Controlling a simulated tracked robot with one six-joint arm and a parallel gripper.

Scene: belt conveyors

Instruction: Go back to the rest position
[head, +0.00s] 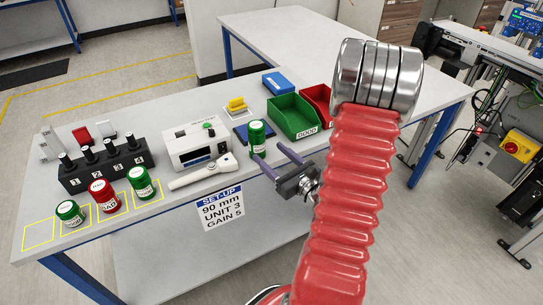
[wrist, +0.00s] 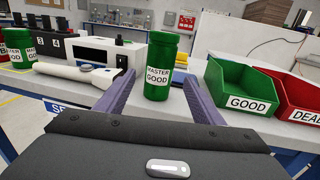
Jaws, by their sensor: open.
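My gripper (head: 271,157) is open, its two purple fingers spread at the front edge of the table. A green can (head: 257,133) stands upright on the table at the fingertips. In the wrist view this can (wrist: 158,68) reads "MASTER GOOD" and shows in the gap between the fingers, with space on both sides. I cannot tell whether it is between the tips or just beyond them. My red arm sleeve covers part of the table on the right in the head view.
A white meter box (head: 196,146) and white probe (head: 203,172) lie left of the can. A green bin (head: 292,116) and red bin (head: 317,97) stand right. Green and red cans (head: 104,196) stand in yellow squares before a black numbered block (head: 106,165). Floor in front is clear.

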